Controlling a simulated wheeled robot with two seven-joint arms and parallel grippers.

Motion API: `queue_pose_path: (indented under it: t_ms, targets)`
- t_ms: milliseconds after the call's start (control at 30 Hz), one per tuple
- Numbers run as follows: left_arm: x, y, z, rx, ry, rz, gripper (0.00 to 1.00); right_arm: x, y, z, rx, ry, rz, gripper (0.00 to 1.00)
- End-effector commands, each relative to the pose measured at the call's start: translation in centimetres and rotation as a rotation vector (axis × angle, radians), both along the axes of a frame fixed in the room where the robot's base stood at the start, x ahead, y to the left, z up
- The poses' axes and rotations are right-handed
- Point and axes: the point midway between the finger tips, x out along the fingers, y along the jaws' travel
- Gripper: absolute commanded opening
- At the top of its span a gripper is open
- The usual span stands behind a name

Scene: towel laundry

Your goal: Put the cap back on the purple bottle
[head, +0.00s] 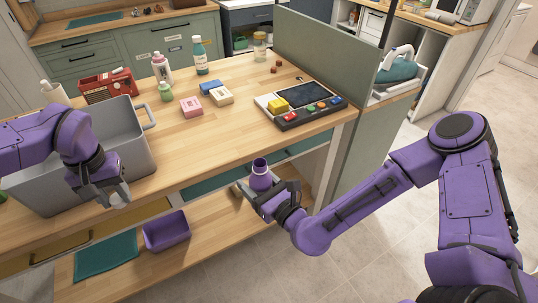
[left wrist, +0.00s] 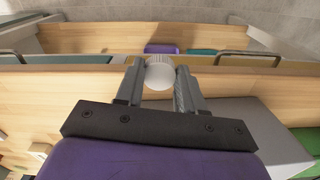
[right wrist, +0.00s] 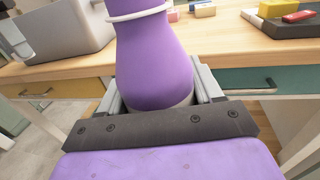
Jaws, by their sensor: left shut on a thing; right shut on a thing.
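The purple bottle (head: 260,176) is upright in my right gripper (head: 262,193), just off the table's front edge. Its top shows no cap in the head view. In the right wrist view the bottle (right wrist: 153,65) stands between the two fingers, with a white ring around its neck. My left gripper (head: 112,200) is shut on a round white cap (head: 118,200), in front of the grey bin. In the left wrist view the ribbed white cap (left wrist: 159,73) sits between the fingertips. The cap and the bottle are well apart.
The grey bin (head: 145,160) stands on the table at left. Soap bars (head: 191,107), a red radio (head: 107,86), bottles and a control panel (head: 300,106) are farther back. A purple tray (head: 167,230) and teal mat (head: 106,257) lie on the lower shelf.

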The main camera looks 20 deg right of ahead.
Motion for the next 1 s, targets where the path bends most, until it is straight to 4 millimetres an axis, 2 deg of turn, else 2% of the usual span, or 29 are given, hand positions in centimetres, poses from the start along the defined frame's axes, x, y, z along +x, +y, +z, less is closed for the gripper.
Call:
queue_pose_path:
  t_ms: [200,400,833,933,1000]
  targets:
    - [0.0,0.0,0.0,0.0,0.0,0.0,0.1,-2.0,4.6,-3.5,-0.001,0.0,0.224,0.1]
    - [0.0,0.0,0.0,0.0,0.0,0.0,0.1,-2.9,6.9,-5.2,0.001,-0.001,0.339,0.1]
    - [0.0,-0.2,-0.1,0.001,0.001,-0.006,0.1,-3.1,7.3,-5.6,0.001,0.0,0.357,0.1]
    - [-0.1,-1.7,0.1,0.001,0.0,-0.042,0.1,-3.1,7.3,-5.5,0.002,-0.001,0.357,0.1]
    - [0.0,-3.6,0.6,0.003,-0.001,-0.083,0.1,-3.1,7.3,-5.5,0.002,-0.001,0.357,0.1]
